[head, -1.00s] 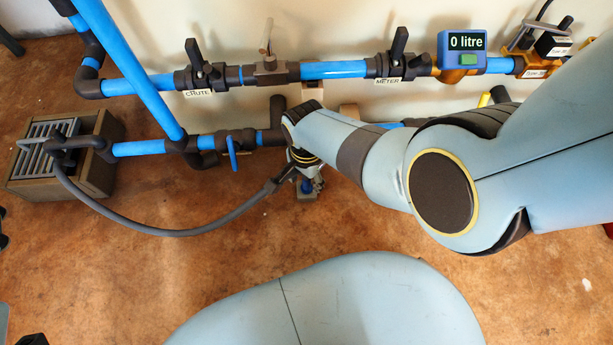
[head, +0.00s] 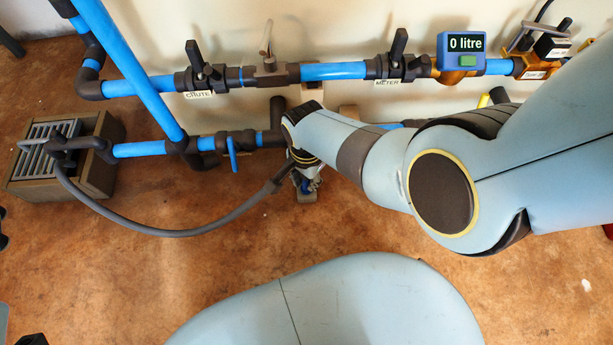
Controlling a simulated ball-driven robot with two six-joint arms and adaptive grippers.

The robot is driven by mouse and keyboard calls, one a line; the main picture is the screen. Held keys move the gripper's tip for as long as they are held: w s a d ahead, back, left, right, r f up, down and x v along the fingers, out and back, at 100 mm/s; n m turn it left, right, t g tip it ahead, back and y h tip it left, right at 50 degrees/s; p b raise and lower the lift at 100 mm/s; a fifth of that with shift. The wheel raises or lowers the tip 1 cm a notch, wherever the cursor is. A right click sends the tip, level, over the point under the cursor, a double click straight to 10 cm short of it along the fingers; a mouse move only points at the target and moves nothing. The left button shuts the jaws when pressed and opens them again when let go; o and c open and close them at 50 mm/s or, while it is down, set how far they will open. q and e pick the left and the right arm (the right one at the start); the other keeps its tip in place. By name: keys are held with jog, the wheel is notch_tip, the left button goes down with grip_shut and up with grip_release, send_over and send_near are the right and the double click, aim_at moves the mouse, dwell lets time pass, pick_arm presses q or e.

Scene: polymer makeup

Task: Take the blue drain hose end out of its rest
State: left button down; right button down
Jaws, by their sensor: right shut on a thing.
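The grey drain hose (head: 165,231) curves along the floor from the drain box at left to my right gripper. Its dark end piece (head: 272,187) reaches the gripper from the left. My right gripper (head: 307,182) points down below the pipes and is shut on the hose end. A small blue part shows between and below the fingers, low over a small grey-blue rest (head: 307,196) on the floor. The fingers and wrist hide most of the end, so I cannot tell whether it still touches the rest. My left gripper is not clearly in view.
A slatted drain box (head: 30,188) stands at left. Blue pipes with the CHUTE valve (head: 200,75), METER valve (head: 397,65) and a meter reading 0 litre (head: 462,50) run along the wall. A blue-handled valve (head: 233,150) is close left of the gripper. The floor in front is clear.

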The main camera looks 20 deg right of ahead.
pick_arm(q)
jog(key=shift+w+r+p, duration=0.1)
jog(key=shift+r+p, duration=0.35)
jog(key=shift+r, duration=0.25)
pick_arm(e)
jog(key=shift+r, duration=0.6)
